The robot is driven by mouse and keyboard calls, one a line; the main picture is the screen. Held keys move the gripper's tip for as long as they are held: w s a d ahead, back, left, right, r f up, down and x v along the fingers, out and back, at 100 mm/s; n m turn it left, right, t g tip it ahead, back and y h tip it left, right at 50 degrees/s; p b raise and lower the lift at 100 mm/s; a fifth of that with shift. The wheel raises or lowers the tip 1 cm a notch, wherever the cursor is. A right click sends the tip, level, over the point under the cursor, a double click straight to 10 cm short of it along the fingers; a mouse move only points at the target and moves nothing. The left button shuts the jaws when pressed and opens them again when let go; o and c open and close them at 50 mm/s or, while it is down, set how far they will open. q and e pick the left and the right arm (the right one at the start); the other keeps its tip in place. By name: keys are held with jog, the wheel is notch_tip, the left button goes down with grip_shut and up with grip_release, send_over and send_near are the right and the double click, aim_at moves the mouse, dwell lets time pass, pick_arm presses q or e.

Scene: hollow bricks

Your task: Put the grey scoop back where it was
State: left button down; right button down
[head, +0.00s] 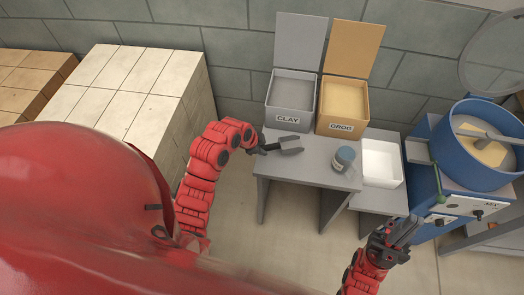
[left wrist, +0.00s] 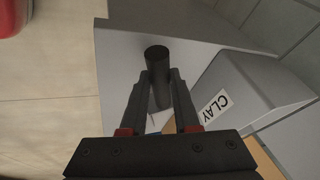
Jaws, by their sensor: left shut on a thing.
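My left gripper (head: 264,148) is shut on the grey scoop (head: 288,144), just in front of the CLAY bin. The scoop's forward part points right in the head view, over the grey table (head: 318,174). In the left wrist view, the scoop's dark round handle (left wrist: 157,66) is between the fingers of my left gripper (left wrist: 160,88). The rest of the scoop is mostly hidden there. I cannot tell whether it touches the tabletop. My right gripper (head: 406,231) is at lower right, in front of the blue mixer; its finger gap is unclear.
The open grey CLAY bin (head: 288,119) and tan GROG bin (head: 342,127) stand at the table's back. A grey-blue jar (head: 344,159) is near its right side, beside a white tray (head: 381,164). A blue mixer (head: 465,148) stands right; pale blocks (head: 128,85) are stacked left.

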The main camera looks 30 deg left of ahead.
pick_arm(q)
notch_tip(320, 180, down, 2)
jog(key=shift+s+f+p, duration=0.15)
jog(key=shift+p, duration=0.35)
jog(key=shift+f, duration=0.3)
jog(key=shift+f, duration=0.15)
jog(key=shift+f+b, duration=0.15)
jog(key=shift+b, duration=0.15)
jog(key=c, duration=0.7)
grip_release()
jog(key=shift+o, duration=0.2)
